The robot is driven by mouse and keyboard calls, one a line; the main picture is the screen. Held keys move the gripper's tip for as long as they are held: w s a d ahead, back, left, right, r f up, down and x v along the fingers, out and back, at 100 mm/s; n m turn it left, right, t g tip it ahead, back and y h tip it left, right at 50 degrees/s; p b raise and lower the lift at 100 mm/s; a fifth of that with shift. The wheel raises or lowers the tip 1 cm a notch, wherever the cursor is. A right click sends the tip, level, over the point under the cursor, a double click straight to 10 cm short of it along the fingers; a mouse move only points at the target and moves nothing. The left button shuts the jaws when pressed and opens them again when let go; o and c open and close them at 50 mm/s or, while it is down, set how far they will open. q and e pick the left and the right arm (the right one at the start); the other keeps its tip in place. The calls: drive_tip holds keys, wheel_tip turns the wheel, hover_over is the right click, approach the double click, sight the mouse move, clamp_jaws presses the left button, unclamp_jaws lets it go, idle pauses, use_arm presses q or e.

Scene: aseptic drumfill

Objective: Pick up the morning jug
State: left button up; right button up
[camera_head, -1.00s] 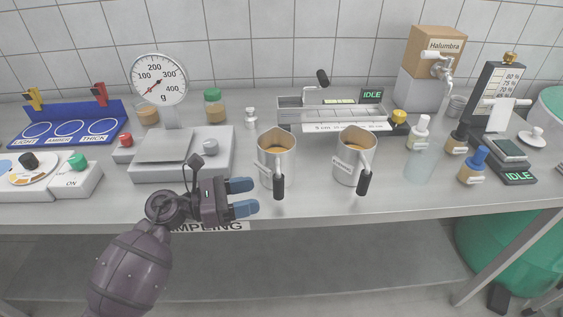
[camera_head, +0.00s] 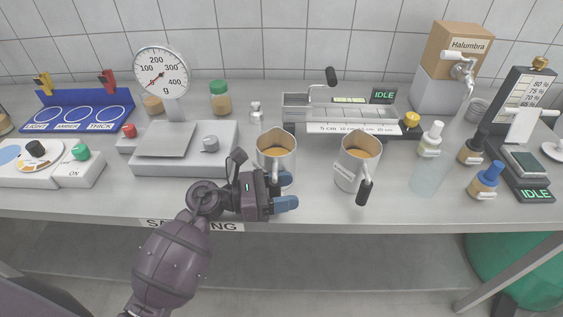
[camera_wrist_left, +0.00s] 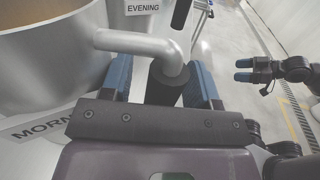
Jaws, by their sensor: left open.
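The morning jug (camera_head: 286,162) is a metal jug with amber contents, upright on the bench. In the left wrist view its wall (camera_wrist_left: 35,105) carries a partly hidden label starting "MORN". My left gripper (camera_head: 286,191) is open at the jug's front. The jug's dark handle grip (camera_wrist_left: 165,85) stands between the two blue fingers, which are not closed on it. The evening jug (camera_head: 357,165), similar in look, stands to the right; its label shows in the left wrist view (camera_wrist_left: 141,7). My right gripper (camera_wrist_left: 246,70) shows in the left wrist view, fingers apart and empty.
A scale (camera_head: 185,160) stands left of the jugs, and a blue rack (camera_head: 75,120) farther left. A metal trough (camera_head: 340,110) is behind the jugs. The bench's front edge is close.

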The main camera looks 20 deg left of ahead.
use_arm(q)
drive_tip(key=shift+s, duration=0.1)
drive_tip(key=c, duration=0.4)
clamp_jaws()
use_arm(e)
drive_tip(key=shift+r, duration=0.15)
drive_tip(key=shift+w, duration=0.1)
use_arm(q)
drive_tip(key=shift+r, duration=0.15)
